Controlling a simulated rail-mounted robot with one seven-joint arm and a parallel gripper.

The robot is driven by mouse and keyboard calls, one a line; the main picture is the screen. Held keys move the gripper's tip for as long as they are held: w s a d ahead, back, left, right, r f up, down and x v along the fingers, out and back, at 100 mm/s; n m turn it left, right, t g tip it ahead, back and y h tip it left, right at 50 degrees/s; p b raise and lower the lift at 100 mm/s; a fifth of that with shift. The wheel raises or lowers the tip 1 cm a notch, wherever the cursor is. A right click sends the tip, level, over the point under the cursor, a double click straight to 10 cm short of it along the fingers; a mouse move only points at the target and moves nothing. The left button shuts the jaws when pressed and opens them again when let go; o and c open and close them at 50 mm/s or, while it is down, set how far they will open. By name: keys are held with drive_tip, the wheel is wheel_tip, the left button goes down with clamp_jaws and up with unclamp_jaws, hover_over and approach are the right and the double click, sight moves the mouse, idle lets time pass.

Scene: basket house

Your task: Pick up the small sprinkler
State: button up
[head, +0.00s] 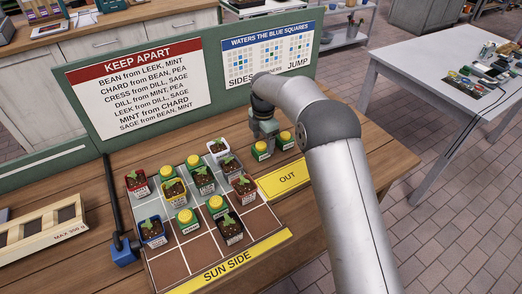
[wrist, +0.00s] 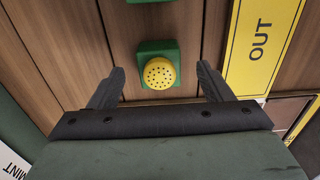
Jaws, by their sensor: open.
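Several sprinklers, each a green block with a yellow dotted dome, are in the head view. Two stand on the wooden bench by the OUT strip: a nearer one (head: 261,151) and one to its right (head: 284,140). The others, such as this one (head: 187,220), stand among the plants. I cannot tell by size which is the small one. My gripper (head: 264,138) is open just above and behind the nearer bench sprinkler. In the wrist view a sprinkler (wrist: 159,73) sits between and beyond the open fingers of my gripper (wrist: 160,82), apparently untouched.
A tiled grid (head: 172,264) holds several potted seedlings (head: 229,229). The yellow OUT strip (head: 287,180) lies right of it, also in the wrist view (wrist: 262,45). A green board with posters (head: 140,83) stands behind. Another green block (wrist: 150,2) shows at the wrist view's top edge.

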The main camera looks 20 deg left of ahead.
sight(261, 144)
drive_tip(key=shift+s+a+f+p, duration=0.15)
drive_tip(key=shift+f+p, duration=0.1)
drive_tip(key=shift+f, duration=0.95)
drive_tip(key=shift+s+a+f+p, duration=0.15)
drive_tip(key=shift+f+p, duration=0.1)
drive_tip(key=shift+f, duration=0.9)
drive_tip(key=c, duration=1.1)
drive_tip(key=shift+w+r, duration=0.1)
drive_tip(key=shift+c, duration=0.2)
